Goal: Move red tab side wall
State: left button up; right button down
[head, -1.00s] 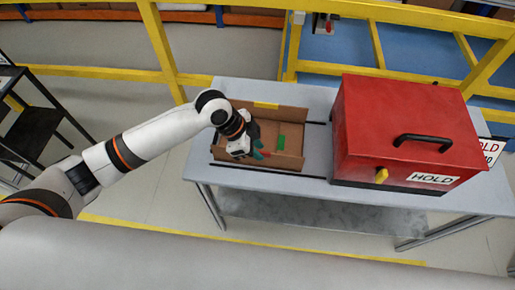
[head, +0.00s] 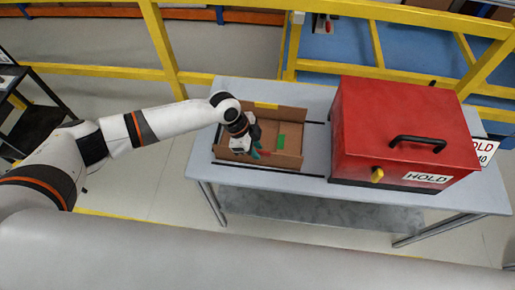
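An open cardboard box (head: 292,160) lies on the grey table, left of the red case. A small red tab (head: 263,153) shows low inside the box, right beside my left gripper's fingers. A green patch (head: 281,142) lies to its right, and a yellow tab (head: 266,105) is on the box's far wall. My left gripper (head: 256,150) reaches down into the box with teal fingertips close to the red tab. I cannot tell whether it touches the tab or whether its fingers are open. The gripper and wrist hide part of the box's interior. My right gripper is out of view.
A red case (head: 405,120) with a black handle, yellow knob and HOLD label stands on the table (head: 315,167) just right of the box. Dark strips lie on the table along the box. Yellow railings (head: 160,45) run behind. A dark cart (head: 35,125) stands at far left.

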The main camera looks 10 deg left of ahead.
pick_arm(q)
jog(key=shift+x, duration=0.95)
grip_shut()
dwell(0.8)
